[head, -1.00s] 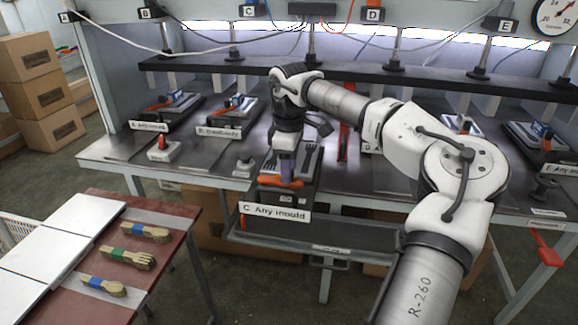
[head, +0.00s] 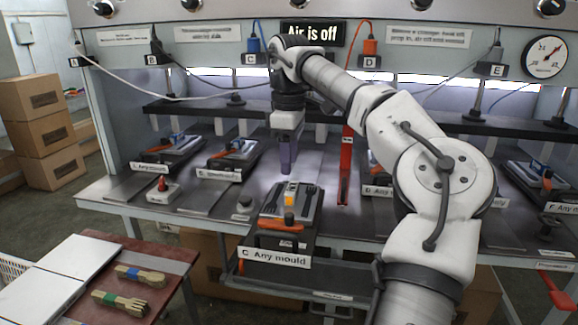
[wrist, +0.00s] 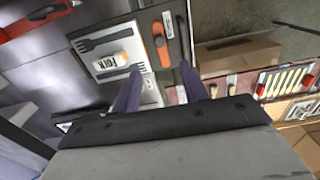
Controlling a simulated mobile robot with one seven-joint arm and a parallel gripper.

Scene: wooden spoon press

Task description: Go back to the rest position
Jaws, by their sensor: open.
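My gripper (head: 286,165) hangs pointing down above the mould labelled C Any mould (head: 290,215). In the wrist view, its two purple fingers (wrist: 160,82) are spread apart with nothing between them. The mould lies below and clear of the fingertips, at the front of the bench. It has dark fork shapes on a pale top, an orange handle and a yellow-and-white piece marked FORK (wrist: 113,61).
The grey bench (head: 215,195) carries more moulds (head: 235,153) to the left and right. A sign (head: 313,32) reads Air is off. A red-brown table (head: 160,262) with wooden pieces is at lower left.

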